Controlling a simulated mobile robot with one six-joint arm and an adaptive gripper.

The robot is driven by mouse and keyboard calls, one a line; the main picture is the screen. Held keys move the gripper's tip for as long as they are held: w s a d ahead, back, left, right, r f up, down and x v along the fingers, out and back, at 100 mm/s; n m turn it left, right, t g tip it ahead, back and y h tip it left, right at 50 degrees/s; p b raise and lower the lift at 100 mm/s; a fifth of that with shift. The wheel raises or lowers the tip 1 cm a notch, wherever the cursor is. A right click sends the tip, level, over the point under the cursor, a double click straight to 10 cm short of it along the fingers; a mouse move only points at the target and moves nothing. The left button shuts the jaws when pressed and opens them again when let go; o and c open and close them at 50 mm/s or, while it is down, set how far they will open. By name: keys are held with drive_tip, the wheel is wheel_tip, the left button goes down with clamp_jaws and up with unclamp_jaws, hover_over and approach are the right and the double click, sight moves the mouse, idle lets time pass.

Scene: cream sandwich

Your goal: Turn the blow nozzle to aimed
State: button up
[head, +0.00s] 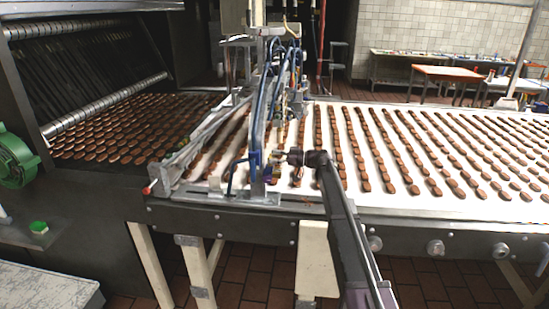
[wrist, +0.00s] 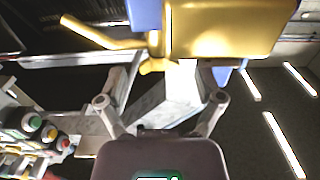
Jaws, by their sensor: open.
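A brass-coloured fitting, which looks like the blow nozzle (wrist: 215,30), fills the top of the wrist view. A thin yellow spout (wrist: 95,33) points left from it, and blue parts sit above and beneath it. In the head view a small brass piece (head: 268,173) shows at the machine's front, partly hidden by nearby parts. My gripper (wrist: 160,97) is open, with its two fingers spread below the brass fitting and nothing seen between them. In the head view my gripper (head: 281,158) is at the front of the machine, close to the brass piece; contact cannot be told.
The machine frame (head: 262,95) with blue hoses spans the white conveyor (head: 445,205), which carries rows of brown biscuits. Coloured buttons (wrist: 35,125) show at lower left in the wrist view. A green motor (head: 14,160) stands at far left. Tables (head: 445,74) stand behind.

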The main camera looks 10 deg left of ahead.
drive_tip(key=c, duration=1.1)
drive_tip(key=shift+c, duration=0.2)
drive_tip(key=shift+s+t, duration=0.15)
drive_tip(key=shift+t, duration=0.15)
drive_tip(key=shift+s+a+m+t, duration=0.1)
drive_tip(key=shift+s+m+t, duration=0.1)
drive_tip(key=shift+m+t, duration=0.8)
drive_tip(key=shift+m+t+h, duration=0.7)
drive_tip(key=shift+m+t, duration=0.3)
drive_tip(key=shift+t, duration=0.8)
drive_tip(key=shift+m+t, duration=0.4)
drive_tip(key=shift+w, duration=0.1)
